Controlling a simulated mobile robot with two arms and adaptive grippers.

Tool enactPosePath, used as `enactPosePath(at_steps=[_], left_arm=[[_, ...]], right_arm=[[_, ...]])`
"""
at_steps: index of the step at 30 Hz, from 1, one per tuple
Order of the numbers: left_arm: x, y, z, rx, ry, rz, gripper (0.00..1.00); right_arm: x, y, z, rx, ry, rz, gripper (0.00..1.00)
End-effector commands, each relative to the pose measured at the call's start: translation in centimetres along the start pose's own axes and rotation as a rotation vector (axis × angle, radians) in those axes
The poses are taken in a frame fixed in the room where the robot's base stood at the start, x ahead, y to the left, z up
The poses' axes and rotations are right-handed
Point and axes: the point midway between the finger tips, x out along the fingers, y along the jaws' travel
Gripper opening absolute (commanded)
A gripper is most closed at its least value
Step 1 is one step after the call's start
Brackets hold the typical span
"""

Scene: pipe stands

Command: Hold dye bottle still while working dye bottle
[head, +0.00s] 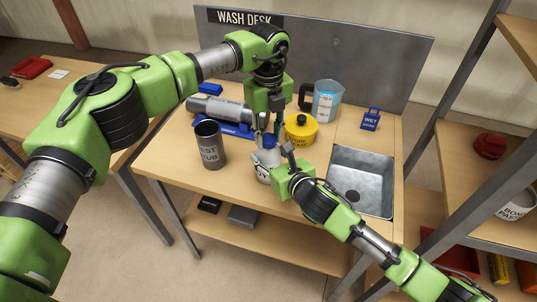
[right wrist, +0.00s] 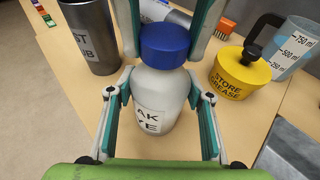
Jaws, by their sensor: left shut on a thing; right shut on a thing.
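The dye bottle (head: 264,174) is white with a blue cap (head: 270,142) and stands upright at the front of the wash desk. In the right wrist view its body (right wrist: 160,98) shows a label, partly readable as "AK" and "YE". My right gripper (right wrist: 158,84) is shut on the body, one finger on each side. My left gripper (head: 266,131) reaches down from above and is shut on the blue cap (right wrist: 165,45), its fingers on both sides of it. In the head view my right gripper (head: 280,163) hides part of the bottle.
A dark grey tub (head: 210,147) stands left of the bottle. A yellow grease pot (head: 301,131) and a blue-filled measuring jug (head: 326,101) are behind right. A metal cylinder (head: 212,109) lies behind left. A sink (head: 362,183) is to the right; a blue "WET" block (head: 371,119) stands behind it.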

Motion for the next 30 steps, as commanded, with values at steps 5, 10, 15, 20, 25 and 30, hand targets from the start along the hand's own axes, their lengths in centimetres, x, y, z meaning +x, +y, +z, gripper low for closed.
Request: enactPosePath(at_steps=[5, 10, 15, 20, 25, 30], left_arm=[[-0.2, 0.0, 0.0, 0.001, 0.0, -0.001, 0.03], [-0.6, 0.0, 0.1, 0.002, -0.001, -0.001, 0.03], [-1.0, 0.0, 0.1, 0.002, -0.001, -0.001, 0.03], [-1.4, 0.0, 0.0, 0.003, -0.001, 0.0, 0.03], [-1.8, 0.0, 0.0, 0.003, 0.0, 0.0, 0.03], [-2.3, 0.0, 0.0, 0.003, -0.001, -0.001, 0.03]], right_arm=[[0.0, 0.0, -0.2, 0.0, 0.004, -0.001, 0.21], [0.0, 0.0, -0.2, 0.0, 0.004, -0.001, 0.21], [0.0, 0.0, -0.2, 0.0, 0.004, -0.001, 0.21], [0.0, 0.0, -0.2, 0.0, 0.004, -0.001, 0.21], [0.0, 0.0, -0.2, 0.0, 0.004, -0.001, 0.21], [0.0, 0.0, -0.2, 0.0, 0.004, -0.001, 0.21]])
